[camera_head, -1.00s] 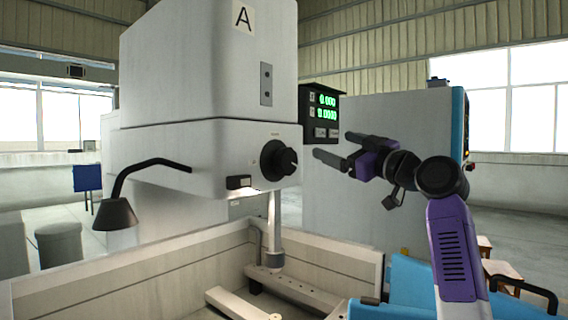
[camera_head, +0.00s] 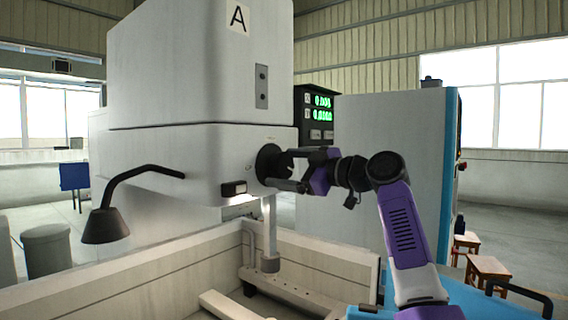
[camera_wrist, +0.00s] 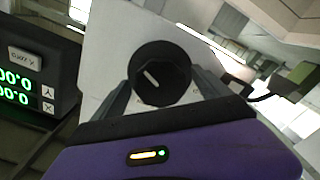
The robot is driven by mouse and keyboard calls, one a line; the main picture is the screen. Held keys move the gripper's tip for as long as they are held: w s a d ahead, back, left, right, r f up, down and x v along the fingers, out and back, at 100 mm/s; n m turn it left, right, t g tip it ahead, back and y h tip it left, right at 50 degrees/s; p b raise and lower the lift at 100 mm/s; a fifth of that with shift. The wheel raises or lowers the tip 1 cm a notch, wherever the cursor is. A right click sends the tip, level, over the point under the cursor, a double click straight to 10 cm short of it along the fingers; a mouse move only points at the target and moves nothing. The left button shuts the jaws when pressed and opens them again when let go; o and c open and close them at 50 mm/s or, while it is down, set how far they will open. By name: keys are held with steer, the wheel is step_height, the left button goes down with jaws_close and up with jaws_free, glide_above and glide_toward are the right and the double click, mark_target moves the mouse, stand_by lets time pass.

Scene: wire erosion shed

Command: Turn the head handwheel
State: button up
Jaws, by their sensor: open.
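The head handwheel is a black round knob (camera_head: 268,162) on the front of the white machine head (camera_head: 190,150) marked A. In the wrist view the knob (camera_wrist: 160,75) shows face on, with a pale slanted mark on its face. My gripper (camera_head: 284,170) is open at the knob in the head view. In the wrist view its two fingers (camera_wrist: 162,98) reach up on the left and right sides of the knob's lower part. I cannot tell whether either finger touches it.
A black readout with green digits (camera_head: 318,105) hangs right behind the head, close to my gripper. A black gooseneck lamp (camera_head: 106,222) juts out at left. Below is a walled white tank (camera_head: 325,265). A large grey cabinet (camera_head: 390,150) stands behind my arm.

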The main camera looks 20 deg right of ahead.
steer(key=shift+w+a, duration=0.25)
steer(key=shift+w, duration=0.1)
steer(key=shift+c, duration=0.5)
steer(key=c, duration=1.3)
